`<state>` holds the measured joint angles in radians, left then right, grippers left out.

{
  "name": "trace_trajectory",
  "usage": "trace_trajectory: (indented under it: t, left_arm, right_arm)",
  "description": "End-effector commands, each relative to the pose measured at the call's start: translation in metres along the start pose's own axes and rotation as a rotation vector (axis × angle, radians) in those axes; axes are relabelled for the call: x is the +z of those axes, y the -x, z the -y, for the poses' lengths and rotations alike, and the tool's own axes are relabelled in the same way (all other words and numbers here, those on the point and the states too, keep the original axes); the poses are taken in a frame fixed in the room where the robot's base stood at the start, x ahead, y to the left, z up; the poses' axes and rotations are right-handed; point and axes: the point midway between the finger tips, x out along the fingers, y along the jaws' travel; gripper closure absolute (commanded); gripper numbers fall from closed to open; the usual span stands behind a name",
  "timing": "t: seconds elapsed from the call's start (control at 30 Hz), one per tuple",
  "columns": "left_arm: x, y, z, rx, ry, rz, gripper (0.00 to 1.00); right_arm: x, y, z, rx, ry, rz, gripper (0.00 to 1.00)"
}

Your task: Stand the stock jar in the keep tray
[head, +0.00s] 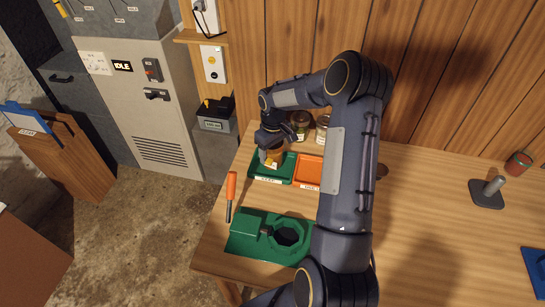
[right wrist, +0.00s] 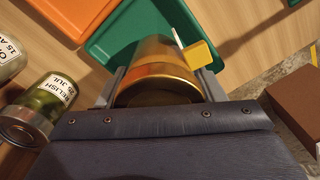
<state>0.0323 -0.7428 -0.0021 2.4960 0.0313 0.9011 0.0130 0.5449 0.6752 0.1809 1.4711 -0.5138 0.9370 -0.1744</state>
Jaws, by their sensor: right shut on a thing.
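The stock jar, an amber-gold jar (right wrist: 155,58), is between the fingers of my right gripper (right wrist: 164,82) in the right wrist view. A yellow tab sits at its side. In the head view the jar (head: 273,157) is over the left part of the green tray (head: 288,172), below my right gripper (head: 270,144). The green tray, whose small front label seems to read KEEP, also shows in the right wrist view (right wrist: 118,42). I cannot tell whether the jar's base touches the tray floor. My left gripper is not in view.
An orange tray (head: 309,168) adjoins the green one. A relish jar (head: 300,119) and another jar (head: 322,124) stand behind. A green fixture with a dark opening (head: 262,236) and an orange-handled tool (head: 231,190) lie in front. The table's right side has free room.

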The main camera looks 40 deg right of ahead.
Motion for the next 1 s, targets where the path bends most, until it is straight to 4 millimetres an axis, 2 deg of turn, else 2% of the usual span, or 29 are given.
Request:
trace_trajectory:
  t: [0.03,0.07,0.47,0.5,0.63,1.0]
  left_arm:
    - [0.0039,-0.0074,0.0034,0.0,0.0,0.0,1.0]
    - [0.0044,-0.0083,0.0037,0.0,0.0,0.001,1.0]
    - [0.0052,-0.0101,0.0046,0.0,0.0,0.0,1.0]
    - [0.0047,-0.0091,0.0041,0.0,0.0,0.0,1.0]
    - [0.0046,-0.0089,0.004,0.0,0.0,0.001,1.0]
    - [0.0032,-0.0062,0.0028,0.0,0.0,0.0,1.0]
  right_arm:
    - [-0.0002,-0.0121,-0.0002,-0.001,0.0,-0.001,0.9]
    - [-0.0003,-0.0144,-0.0002,-0.001,0.001,-0.001,0.9]
    - [-0.0004,-0.0182,-0.0003,0.001,0.001,-0.002,0.9]
    - [0.0001,-0.0174,-0.0002,0.0,0.0,-0.001,0.34]
    - [0.0002,-0.0173,-0.0003,0.0,0.0,0.0,0.17]
    - [0.0002,-0.0136,-0.0004,0.0,0.0,0.0,0.16]
